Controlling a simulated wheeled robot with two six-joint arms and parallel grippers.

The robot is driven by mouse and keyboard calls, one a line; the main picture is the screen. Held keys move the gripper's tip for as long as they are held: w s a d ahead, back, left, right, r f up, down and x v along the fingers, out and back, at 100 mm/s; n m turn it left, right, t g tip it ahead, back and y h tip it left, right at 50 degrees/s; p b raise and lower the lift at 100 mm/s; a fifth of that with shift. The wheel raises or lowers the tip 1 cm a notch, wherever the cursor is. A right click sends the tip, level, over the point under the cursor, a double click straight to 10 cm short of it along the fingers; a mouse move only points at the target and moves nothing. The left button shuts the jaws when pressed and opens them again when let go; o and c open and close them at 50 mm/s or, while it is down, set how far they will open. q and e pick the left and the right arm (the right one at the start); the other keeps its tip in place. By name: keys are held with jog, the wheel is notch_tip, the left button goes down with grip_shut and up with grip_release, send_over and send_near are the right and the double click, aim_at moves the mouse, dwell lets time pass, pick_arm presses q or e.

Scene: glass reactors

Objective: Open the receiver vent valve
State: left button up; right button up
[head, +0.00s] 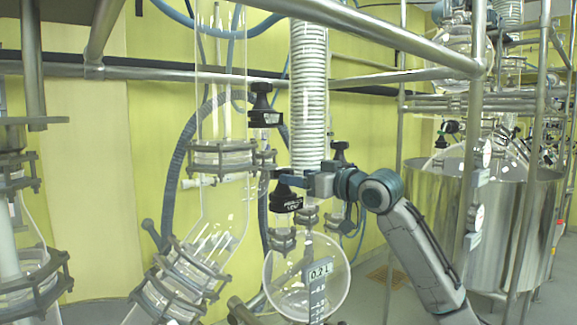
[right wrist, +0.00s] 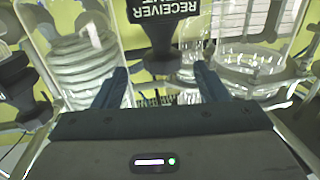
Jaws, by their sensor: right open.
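The receiver vent valve is a black knob with a dark label plate (head: 284,198), above the round glass receiver (head: 335,290) in the head view. In the right wrist view its label (right wrist: 168,10) reads RECEIVER, upside down, at the top edge. My right gripper (head: 293,181) reaches in from the right at the knob's height. In the right wrist view my right gripper (right wrist: 160,88) is open, with one finger on each side of the valve's dark lower part. I cannot tell whether the fingers touch it. My left gripper is not in view.
Another black-knobbed valve (head: 264,108) sits above and left, and one more (head: 340,150) stands behind my arm. A coiled glass condenser (head: 309,90) hangs close above the gripper. Steel frame rails (head: 380,40) cross overhead. A steel vessel (head: 510,215) stands at right.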

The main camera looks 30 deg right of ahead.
aim_at(289, 173)
jog(key=shift+r+p+x, duration=0.25)
jog(key=shift+p+x, duration=0.35)
jog(key=shift+x, duration=0.55)
jog(key=shift+w+a, duration=0.25)
jog(key=shift+w, duration=0.1)
jog(key=shift+w+a+p, duration=0.15)
jog(key=shift+w+p, duration=0.05)
jog(key=shift+p, duration=0.15)
jog(key=shift+w, duration=0.2)
jog(key=shift+w+f, duration=0.1)
jog(key=shift+f, duration=0.05)
jog(key=c, duration=1)
jog(key=shift+d+n+g+y, duration=0.25)
jog(key=shift+n+g+y, duration=0.25)
jog(key=shift+n+y, duration=0.65)
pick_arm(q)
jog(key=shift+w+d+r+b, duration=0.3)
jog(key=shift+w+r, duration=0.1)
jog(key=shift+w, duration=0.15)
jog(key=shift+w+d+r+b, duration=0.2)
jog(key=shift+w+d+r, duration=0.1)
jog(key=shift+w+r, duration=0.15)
pick_arm(e)
jog(key=shift+w+d+n+g+y, duration=0.1)
jog(key=shift+n+g+y, duration=0.5)
jog(key=shift+y, duration=0.55)
jog(key=shift+w+n+g+y, duration=0.1)
jog(key=shift+n+g+y, duration=0.5)
jog(key=shift+y, duration=0.5)
